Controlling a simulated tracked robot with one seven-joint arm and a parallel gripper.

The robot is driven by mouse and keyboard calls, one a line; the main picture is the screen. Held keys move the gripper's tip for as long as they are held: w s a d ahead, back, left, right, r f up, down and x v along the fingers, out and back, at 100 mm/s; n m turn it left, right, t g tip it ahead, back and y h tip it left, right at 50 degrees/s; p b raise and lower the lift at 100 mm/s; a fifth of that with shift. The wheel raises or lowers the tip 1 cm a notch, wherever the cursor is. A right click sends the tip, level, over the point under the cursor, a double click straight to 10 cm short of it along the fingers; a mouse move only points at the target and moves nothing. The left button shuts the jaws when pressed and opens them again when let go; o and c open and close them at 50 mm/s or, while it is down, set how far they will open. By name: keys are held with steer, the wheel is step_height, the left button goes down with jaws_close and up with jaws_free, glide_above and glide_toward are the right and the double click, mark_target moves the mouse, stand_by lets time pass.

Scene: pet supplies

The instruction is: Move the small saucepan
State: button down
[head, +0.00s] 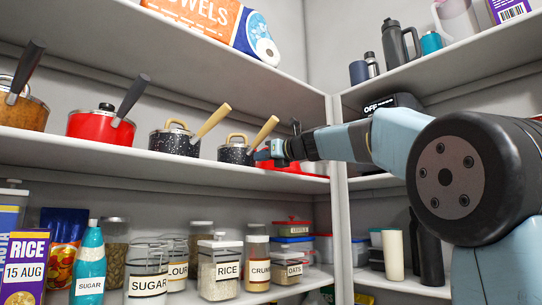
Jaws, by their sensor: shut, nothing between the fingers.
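Several lidded saucepans stand in a row on the middle shelf (70,145). The smallest-looking one is a black speckled saucepan (233,155) with a pale wooden handle slanting up to the right. A similar, slightly larger black speckled saucepan (172,142) stands to its left. My gripper (261,155) reaches in from the right, fingers shut and empty, at the right side of the smallest saucepan. I cannot tell whether they touch. A red item (312,169), perhaps another pan, is mostly hidden behind my gripper and wrist.
A red saucepan (100,127) and an orange-brown saucepan (22,110) stand further left. Jars and boxes, including a rice jar (220,270), fill the shelf below. A vertical post (338,200) stands near my forearm.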

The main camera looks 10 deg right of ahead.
steer(key=shift+w+a, duration=0.25)
steer(key=shift+w, duration=0.05)
steer(key=shift+x, duration=1.4)
